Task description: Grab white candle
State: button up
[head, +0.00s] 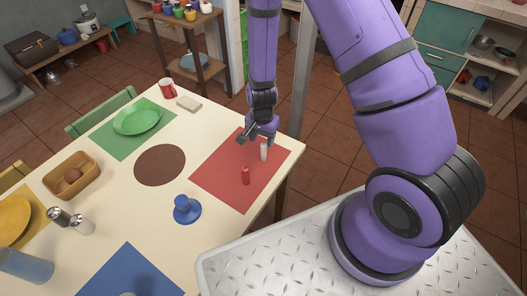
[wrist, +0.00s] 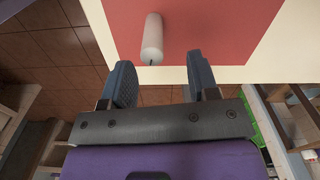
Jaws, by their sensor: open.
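The white candle (head: 264,152) stands upright on the red placemat (head: 221,180), near its far right part. In the wrist view the white candle (wrist: 152,38) shows beyond the fingertips, between their lines, with its dark wick toward me. My gripper (head: 257,139) is just behind and above the candle in the head view. In the wrist view my gripper (wrist: 160,75) is open and empty, its two blue-grey fingers apart. I cannot tell the exact gap between the fingertips and the candle.
A blue candle holder (head: 187,209) stands left of the mat. A brown round mat (head: 160,165) lies bare. The cream table's (head: 215,131) right edge is close to the white candle.

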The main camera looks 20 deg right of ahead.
aim_at(264, 152)
jog(key=shift+s+d+f, duration=0.1)
jog(key=shift+s+f, duration=0.1)
jog(key=shift+f, duration=1.2)
jog(key=shift+s+f, duration=0.2)
jog(key=shift+f, duration=1.15)
jog(key=c, duration=1)
jog(key=shift+r, duration=0.15)
